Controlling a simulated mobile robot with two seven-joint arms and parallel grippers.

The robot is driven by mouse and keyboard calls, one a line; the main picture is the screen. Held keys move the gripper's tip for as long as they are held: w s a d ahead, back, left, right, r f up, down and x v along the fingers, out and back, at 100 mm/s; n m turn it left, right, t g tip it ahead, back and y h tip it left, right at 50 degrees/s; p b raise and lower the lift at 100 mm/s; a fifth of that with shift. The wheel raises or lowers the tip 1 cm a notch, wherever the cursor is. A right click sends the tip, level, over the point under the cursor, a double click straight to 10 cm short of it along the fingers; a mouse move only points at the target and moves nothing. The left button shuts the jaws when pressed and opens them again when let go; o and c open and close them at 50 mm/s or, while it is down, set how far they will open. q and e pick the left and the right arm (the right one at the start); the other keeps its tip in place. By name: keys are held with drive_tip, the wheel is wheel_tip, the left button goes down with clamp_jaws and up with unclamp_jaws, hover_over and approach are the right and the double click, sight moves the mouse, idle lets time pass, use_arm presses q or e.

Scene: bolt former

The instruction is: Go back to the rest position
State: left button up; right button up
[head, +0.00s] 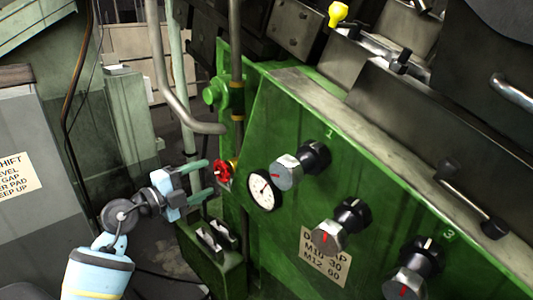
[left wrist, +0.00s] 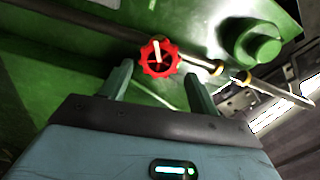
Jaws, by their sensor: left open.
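My left gripper (head: 205,181) is open in the head view, its green fingers pointing right toward a small red valve wheel (head: 222,173) on the green machine. In the left wrist view the two fingers (left wrist: 157,88) stand apart, and the red wheel (left wrist: 159,58) shows beyond and between their tips. The wheel has a pale mark on it. Nothing is held between the fingers. I cannot tell the exact gap between the fingertips and the wheel. My right gripper is not in view.
The green machine panel (head: 300,225) fills the right side, with a round gauge (head: 264,190) and numbered black-and-silver knobs (head: 301,166). A green box with levers (head: 213,238) sits below the gripper. A grey cabinet (head: 35,190) stands at left. Pipes (head: 165,80) run above.

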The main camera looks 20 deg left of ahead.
use_arm(q)
drive_tip(key=s+d+f+n+y, duration=0.25)
drive_tip(key=s+f+n, duration=0.2)
drive_tip(key=f, duration=0.35)
drive_tip(key=s+d+f+n+t+y, duration=0.1)
drive_tip(key=s+d+f+n, duration=0.2)
drive_tip(key=f+n, duration=0.3)
drive_tip(key=s+d+f+n+y, duration=0.2)
drive_tip(key=s+d+f+n, duration=0.15)
drive_tip(key=f, duration=0.55)
drive_tip(key=s+d+f+n+g, duration=0.2)
drive_tip(key=s+d+f+g, duration=0.2)
drive_tip(key=s+f, duration=0.4)
drive_tip(key=s+d+f+n+g, duration=0.3)
drive_tip(key=s+d+f+g, duration=0.1)
drive_tip(key=s+f, duration=0.5)
drive_tip(key=shift+s+d+f+h, duration=0.2)
drive_tip(key=shift+s+h, duration=0.15)
drive_tip(key=shift+s, duration=0.35)
